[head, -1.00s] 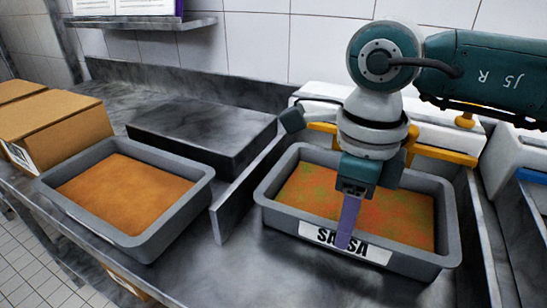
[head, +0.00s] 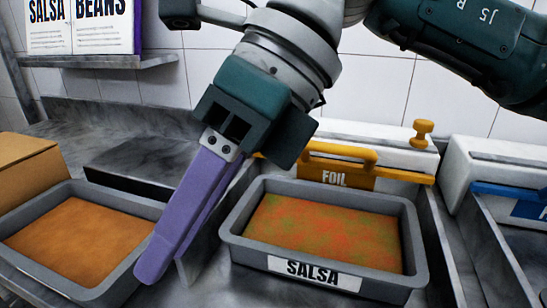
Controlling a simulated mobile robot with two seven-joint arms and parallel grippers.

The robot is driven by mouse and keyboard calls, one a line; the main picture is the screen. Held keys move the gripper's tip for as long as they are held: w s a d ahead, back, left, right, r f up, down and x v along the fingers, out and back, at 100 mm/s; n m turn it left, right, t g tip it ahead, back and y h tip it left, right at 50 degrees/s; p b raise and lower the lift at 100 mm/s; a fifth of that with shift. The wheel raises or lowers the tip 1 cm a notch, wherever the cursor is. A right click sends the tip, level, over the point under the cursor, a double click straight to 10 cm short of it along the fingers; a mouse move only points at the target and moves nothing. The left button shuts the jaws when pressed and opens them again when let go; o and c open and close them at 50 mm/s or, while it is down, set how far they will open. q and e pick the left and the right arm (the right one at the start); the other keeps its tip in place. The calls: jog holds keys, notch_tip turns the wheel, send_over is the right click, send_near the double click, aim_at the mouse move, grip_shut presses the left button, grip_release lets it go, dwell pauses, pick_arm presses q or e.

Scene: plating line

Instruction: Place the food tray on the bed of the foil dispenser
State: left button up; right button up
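A grey tray (head: 415,245) labelled SALSA, filled with red-orange food with green patches, sits flat on the metal surface in front of the foil dispenser (head: 385,140). The dispenser has a yellow bar and a FOIL sign (head: 336,177). My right gripper (head: 155,275) points down and left, with long purple fingers. It is in front of and left of the SALSA tray, apart from it, with nothing seen held. The fingers overlap in this view, so the gap between them is unclear. My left gripper is out of view.
A second grey tray (head: 120,282) with orange food stands at left, partly behind the purple fingers. A cardboard box (head: 25,170) is beyond it. A dark raised slab (head: 125,165) lies behind. A white unit with a blue bar (head: 505,190) is at right.

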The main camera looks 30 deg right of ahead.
jog(key=s+a+r+m+t+y, duration=0.2)
jog(key=a+r+m+y, duration=0.1)
jog(key=a+r+y, duration=0.7)
jog(key=w+d+r+m+t+y, duration=0.1)
jog(key=w+d+r+m+t, duration=0.4)
jog(key=r+m+t, duration=0.55)
jog(key=w+d+f+m+t+h, duration=0.25)
jog(key=d+f+m+h, duration=0.35)
jog(key=d+m+h, duration=0.45)
jog(key=w+d+f+m+t+h, duration=0.25)
jog(key=d+f+m+h, duration=0.35)
jog(key=m, duration=0.7)
jog(key=s+f+m+g, duration=0.2)
jog(key=s+f+g, duration=0.2)
jog(key=s+f, duration=0.3)
jog(key=s+f+m+g+h, duration=0.1)
jog(key=s+f+m+g, duration=0.1)
jog(key=s+f+g, duration=0.3)
jog(key=s+d+f+m+g+h, duration=0.1)
jog(key=s+f+m+g, duration=0.1)
jog(key=s+f+g, duration=0.3)
jog(key=shift+s+f, duration=2.25)
jog(key=shift+s, duration=0.15)
